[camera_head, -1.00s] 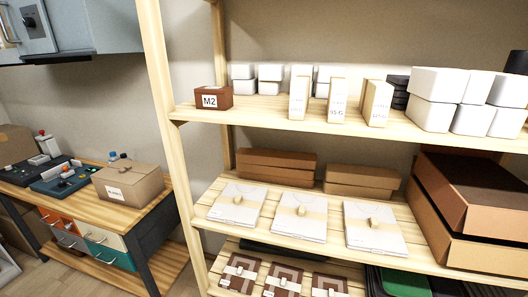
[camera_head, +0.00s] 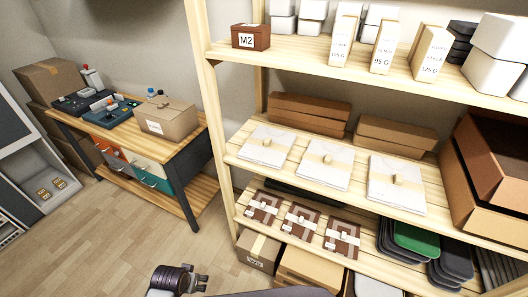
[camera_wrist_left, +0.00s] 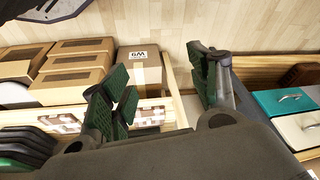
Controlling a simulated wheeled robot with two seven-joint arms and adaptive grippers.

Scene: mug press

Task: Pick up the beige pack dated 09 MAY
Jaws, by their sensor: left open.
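Three upright beige packs stand on the top shelf in the head view: a left one (camera_head: 343,40), a middle one (camera_head: 384,48) and a right one (camera_head: 431,53). The middle one reads 95 G and the right one 125 G; the dates are too small to read. My left gripper (camera_head: 196,281) is low at the bottom edge of the head view, well below and left of the packs. In the left wrist view its two fingers (camera_wrist_left: 162,92) are spread with nothing between them. My right gripper is not seen.
A brown M2 box (camera_head: 250,37) sits left of the packs, and white boxes (camera_head: 497,42) stand right. The lower shelves hold flat white packs (camera_head: 324,165) and brown patterned packs (camera_head: 301,219). A workbench (camera_head: 205,145) stands left. The floor (camera_head: 110,235) before it is clear.

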